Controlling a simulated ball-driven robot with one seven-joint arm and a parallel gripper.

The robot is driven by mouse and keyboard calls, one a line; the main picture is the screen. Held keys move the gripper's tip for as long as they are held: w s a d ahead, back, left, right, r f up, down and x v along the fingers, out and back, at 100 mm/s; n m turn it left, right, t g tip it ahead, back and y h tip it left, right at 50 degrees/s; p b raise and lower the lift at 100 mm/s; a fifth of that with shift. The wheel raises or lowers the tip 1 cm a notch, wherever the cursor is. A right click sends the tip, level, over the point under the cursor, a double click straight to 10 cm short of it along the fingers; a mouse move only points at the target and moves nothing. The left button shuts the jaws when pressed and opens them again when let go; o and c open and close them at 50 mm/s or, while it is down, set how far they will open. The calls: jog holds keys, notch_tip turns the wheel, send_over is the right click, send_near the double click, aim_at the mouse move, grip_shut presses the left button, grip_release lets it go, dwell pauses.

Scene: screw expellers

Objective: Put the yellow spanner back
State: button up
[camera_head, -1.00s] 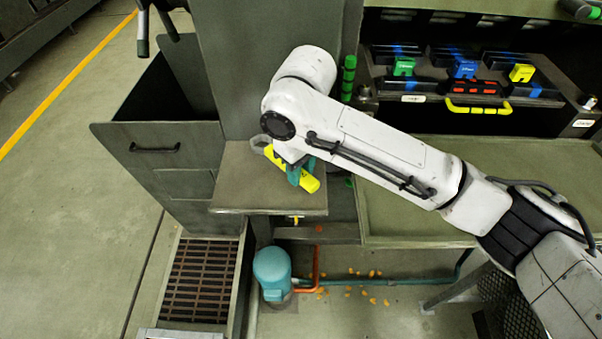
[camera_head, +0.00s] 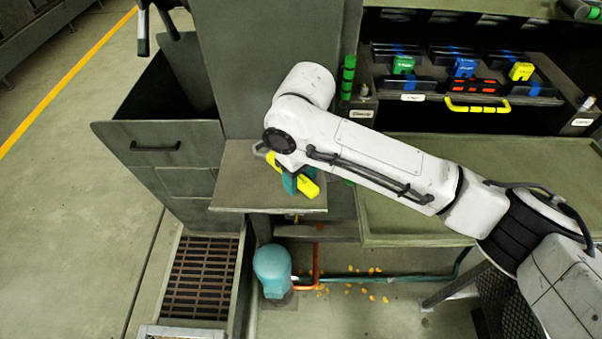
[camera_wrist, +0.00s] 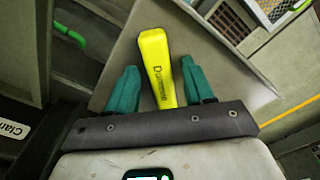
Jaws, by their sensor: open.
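The yellow spanner (camera_head: 310,190) lies on a small grey-green shelf (camera_head: 232,187) in the head view. Its grey ring end shows at the upper left, and its middle is partly hidden by my gripper. My gripper (camera_head: 291,182) is at the spanner, with its teal fingers pointing down. In the wrist view the spanner's yellow handle (camera_wrist: 157,58) runs between the two fingers of my gripper (camera_wrist: 160,82), with a gap on each side. The fingers are open and hold nothing.
A rack at the upper right holds green (camera_head: 403,65), blue (camera_head: 465,68) and yellow (camera_head: 521,71) labelled blocks above a yellow handle (camera_head: 478,107). A grey bin (camera_head: 160,135) stands left of the shelf. A teal motor (camera_head: 272,270) stands below it.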

notch_tip(320, 180, up, 12)
jog(key=b, duration=0.1)
jog(key=shift+s+d+r, duration=0.15)
jog(key=shift+s+d, duration=0.05)
jog(key=shift+s, duration=0.05)
dwell(0.6)
